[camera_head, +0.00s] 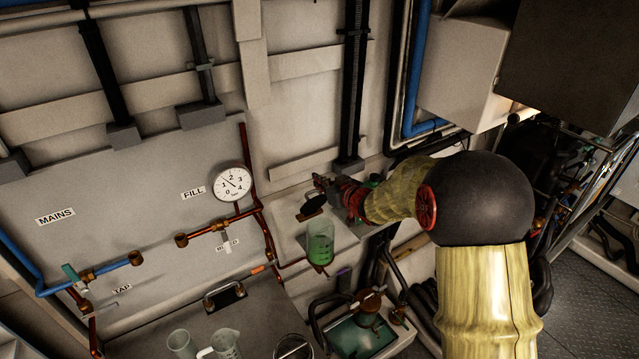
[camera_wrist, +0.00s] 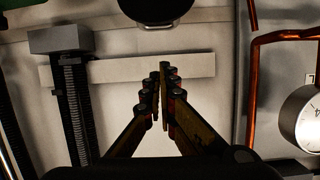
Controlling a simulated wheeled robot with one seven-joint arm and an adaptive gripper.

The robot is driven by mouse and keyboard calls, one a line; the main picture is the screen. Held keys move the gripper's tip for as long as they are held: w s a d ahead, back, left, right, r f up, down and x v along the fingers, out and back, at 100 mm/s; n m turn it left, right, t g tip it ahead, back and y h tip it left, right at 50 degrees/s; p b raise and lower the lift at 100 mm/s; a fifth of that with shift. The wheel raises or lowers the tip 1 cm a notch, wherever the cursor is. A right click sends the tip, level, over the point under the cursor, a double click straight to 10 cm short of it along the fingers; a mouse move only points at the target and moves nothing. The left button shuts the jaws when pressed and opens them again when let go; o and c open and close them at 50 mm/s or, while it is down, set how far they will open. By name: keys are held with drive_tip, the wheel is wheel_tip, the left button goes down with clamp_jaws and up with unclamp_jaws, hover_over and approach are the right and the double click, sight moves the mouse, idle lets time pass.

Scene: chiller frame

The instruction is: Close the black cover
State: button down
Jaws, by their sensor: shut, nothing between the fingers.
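A round black cover (camera_head: 312,206) is in the head view, just left of my gripper, above a small brown-orange piece on the grey ledge. It looks raised and tilted, but its hinge is too small to make out. In the wrist view, a rounded black shape (camera_wrist: 155,10) with a thin pale rim, apparently the same cover, is cut off by the top edge, beyond my fingertips. My gripper (camera_wrist: 160,75) is shut and empty, its fingertips together and apart from the black shape. In the head view my gripper (camera_head: 324,184) is small and dark, right beside the cover.
A beaker of green liquid (camera_head: 320,243) stands on the ledge below the cover. A pressure gauge (camera_head: 233,183) and copper pipes (camera_head: 210,232) are on the panel to the left. Clear jugs (camera_head: 222,345) stand at the bottom. A black vertical rail (camera_head: 355,80) rises behind my gripper.

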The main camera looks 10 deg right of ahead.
sight(312, 192)
drive_tip(key=w+f, duration=0.1)
drive_tip(key=w+a+f, duration=0.1)
drive_tip(key=w+f, duration=0.2)
drive_tip(key=w, duration=0.1)
drive_tip(key=shift+w+a+f, duration=0.1)
drive_tip(key=shift+a+f, duration=0.05)
drive_tip(key=shift+a, duration=0.25)
drive_tip(key=shift+s+f+p, duration=0.3)
drive_tip(key=shift+f, duration=0.1)
drive_tip(key=shift+r, duration=0.1)
drive_tip(key=shift+s+f+b, duration=0.15)
drive_tip(key=shift+f+b, duration=0.05)
drive_tip(key=shift+b, duration=0.35)
